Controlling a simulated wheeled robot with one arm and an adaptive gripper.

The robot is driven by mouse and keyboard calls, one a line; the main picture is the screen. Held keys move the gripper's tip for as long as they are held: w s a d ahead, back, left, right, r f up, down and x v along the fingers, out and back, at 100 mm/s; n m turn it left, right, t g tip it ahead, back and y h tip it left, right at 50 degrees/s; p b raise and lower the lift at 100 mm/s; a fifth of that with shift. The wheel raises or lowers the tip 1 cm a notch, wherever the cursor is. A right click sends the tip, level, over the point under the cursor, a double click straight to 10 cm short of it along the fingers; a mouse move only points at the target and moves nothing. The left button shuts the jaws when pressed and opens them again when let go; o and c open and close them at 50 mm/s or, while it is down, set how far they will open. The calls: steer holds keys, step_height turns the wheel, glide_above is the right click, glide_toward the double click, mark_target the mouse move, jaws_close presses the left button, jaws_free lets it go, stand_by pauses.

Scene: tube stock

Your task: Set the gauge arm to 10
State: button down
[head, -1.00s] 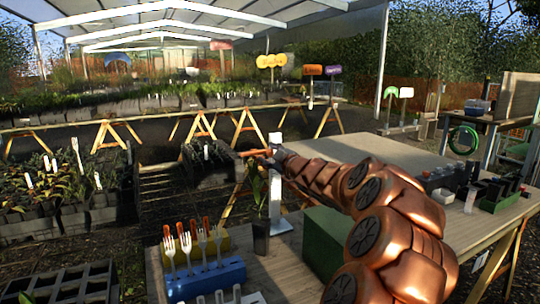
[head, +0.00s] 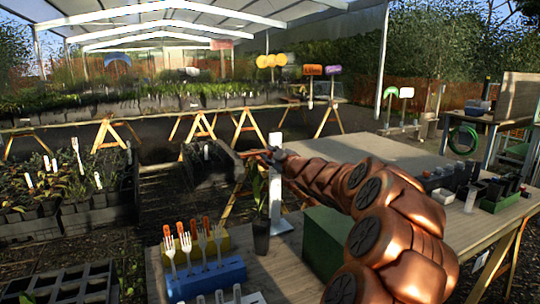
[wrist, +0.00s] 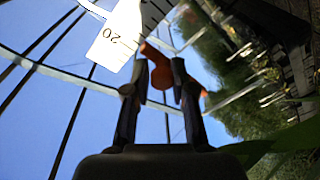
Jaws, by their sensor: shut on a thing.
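The gauge is a white upright post (head: 276,192) on the wooden bench. Its orange gauge arm (head: 257,154) sticks out to the left near the top. My gripper (head: 274,156) is at the post, with its fingers small and partly hidden by my arm. In the wrist view my gripper (wrist: 160,72) is shut on the orange gauge arm (wrist: 160,68), which shows between the two dark fingers. The white scale (wrist: 118,36) lies just beyond, with black ticks and a "20" close to the arm's end. The mark 10 cannot be made out.
A potted plant (head: 260,225) stands close in front of the post. A green box (head: 325,240) is right of it. A blue block (head: 205,279) with several forks stands at the front left. The grey bench top (head: 370,155) behind my arm is mostly clear.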

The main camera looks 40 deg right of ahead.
step_height(320, 180, down, 8)
steer(key=b, duration=0.5)
steer(key=shift+f+b, duration=0.2)
steer(key=shift+b, duration=0.15)
steer(key=c, duration=1)
jaws_free()
steer(key=shift+r, duration=0.1)
step_height(320, 180, up, 10)
steer(key=shift+f, duration=0.1)
steer(key=shift+s, duration=0.1)
